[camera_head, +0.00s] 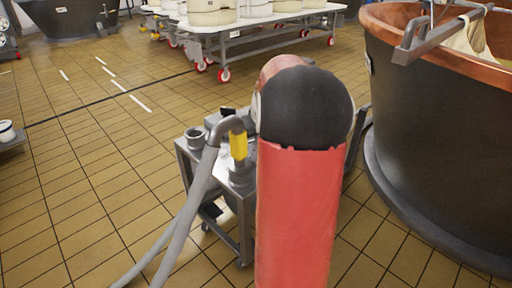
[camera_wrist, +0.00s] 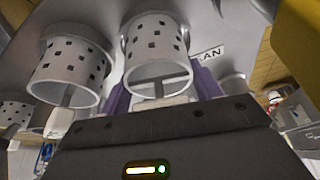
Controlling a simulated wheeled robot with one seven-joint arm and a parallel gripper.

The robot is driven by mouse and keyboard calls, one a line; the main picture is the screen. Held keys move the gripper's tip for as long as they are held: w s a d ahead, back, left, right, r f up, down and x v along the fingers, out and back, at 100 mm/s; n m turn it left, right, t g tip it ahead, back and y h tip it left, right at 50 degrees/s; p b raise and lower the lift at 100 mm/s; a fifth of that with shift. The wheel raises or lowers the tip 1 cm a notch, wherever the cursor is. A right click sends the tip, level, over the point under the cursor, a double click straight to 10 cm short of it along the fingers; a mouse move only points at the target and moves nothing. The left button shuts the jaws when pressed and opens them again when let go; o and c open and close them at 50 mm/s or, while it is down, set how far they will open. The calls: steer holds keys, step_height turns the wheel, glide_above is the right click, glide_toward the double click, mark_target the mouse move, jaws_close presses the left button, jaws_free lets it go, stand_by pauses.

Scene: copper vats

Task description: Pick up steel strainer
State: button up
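Two perforated pale-metal cylinders show in the wrist view: one in the upper middle (camera_wrist: 155,38) and one to its left (camera_wrist: 68,62). Either could be the steel strainer; I cannot tell which is meant. My gripper (camera_wrist: 163,92) shows as a dark body with a lit indicator along the bottom of the wrist view. Its two purple finger parts stand apart, one on each side of the middle cylinder. Contact with it is not clear. In the head view my red and black arm hides the gripper and any strainer.
A steel cart (camera_head: 246,218) with a grey hose (camera_head: 199,180) and a yellow handle (camera_head: 238,146) stands beside my arm. A large copper-rimmed vat (camera_head: 440,150) blocks the right. A wheeled white table (camera_head: 270,22) is at the back. Tiled floor (camera_head: 90,165) is open at left.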

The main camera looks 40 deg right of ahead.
steer(key=c, duration=0.4)
steer(key=shift+o, duration=0.2)
steer(key=shift+r, duration=0.1)
step_height(320, 180, up, 20)
steer(key=p, duration=0.3)
steer(key=shift+p, duration=0.3)
step_height(320, 180, up, 10)
steer(key=p, duration=0.6)
steer(key=shift+r+p, duration=0.2)
steer(key=shift+p, duration=0.2)
stand_by(0.6)
